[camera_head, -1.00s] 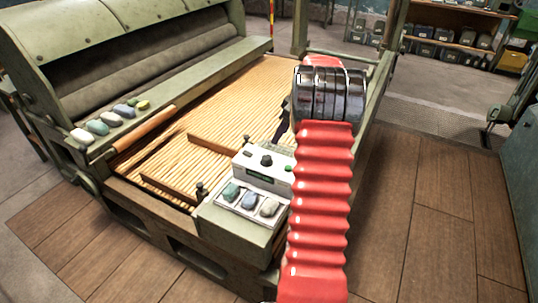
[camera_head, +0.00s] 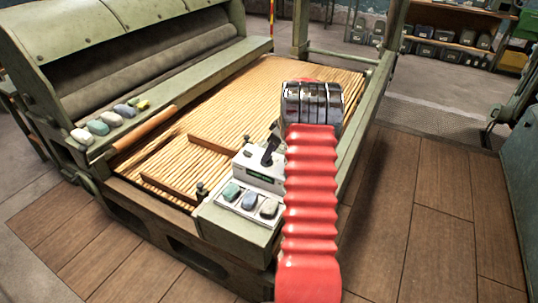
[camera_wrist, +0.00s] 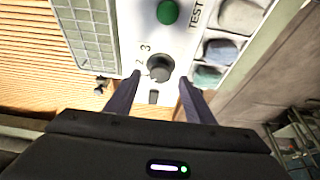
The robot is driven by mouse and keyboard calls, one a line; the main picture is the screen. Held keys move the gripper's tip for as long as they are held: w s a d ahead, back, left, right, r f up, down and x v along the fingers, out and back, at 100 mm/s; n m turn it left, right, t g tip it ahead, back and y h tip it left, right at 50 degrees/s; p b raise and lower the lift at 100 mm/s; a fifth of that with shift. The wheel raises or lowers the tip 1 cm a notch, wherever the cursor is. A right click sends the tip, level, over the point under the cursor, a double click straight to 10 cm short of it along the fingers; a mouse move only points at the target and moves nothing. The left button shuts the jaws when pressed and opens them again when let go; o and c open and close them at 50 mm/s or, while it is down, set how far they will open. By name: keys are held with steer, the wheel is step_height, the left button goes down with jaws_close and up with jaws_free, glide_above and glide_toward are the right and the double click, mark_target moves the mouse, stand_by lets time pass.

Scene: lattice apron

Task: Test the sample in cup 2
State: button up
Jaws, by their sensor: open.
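The white test box (camera_head: 258,180) stands on the near corner of the green machine. In the wrist view its face shows a black dial (camera_wrist: 160,68) with "2" and "3" printed by it, a green button (camera_wrist: 167,12) and the word "TEST". Three cups hold a teal sample (camera_head: 231,191), a blue-grey one (camera_head: 250,200) in the middle and a pale grey one (camera_head: 269,208). I see no cup numbers. My gripper (camera_wrist: 159,78) is open, its fingers either side of the dial; contact cannot be told. The dial's pointer is unclear. My arm hides the button in the head view.
The slatted bed (camera_head: 235,110) lies behind the box, with wooden bars (camera_head: 168,188) on it. Several coloured stones (camera_head: 98,127) lie on the left ledge beside a wooden roller (camera_head: 145,128). The wooden floor (camera_head: 430,215) at right is clear.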

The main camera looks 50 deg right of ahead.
steer(key=shift+x, duration=1.2)
steer(key=shift+c, duration=0.4)
steer(key=c, duration=1)
steer(key=shift+m, duration=0.4)
steer(key=m+h, duration=0.1)
steer(key=m, duration=0.2)
steer(key=shift+a+m+h, duration=0.25)
steer(key=shift+m+h, duration=0.15)
steer(key=shift+a+m+h, duration=0.15)
steer(key=shift+m+h, duration=0.55)
steer(key=shift+m, duration=1.5)
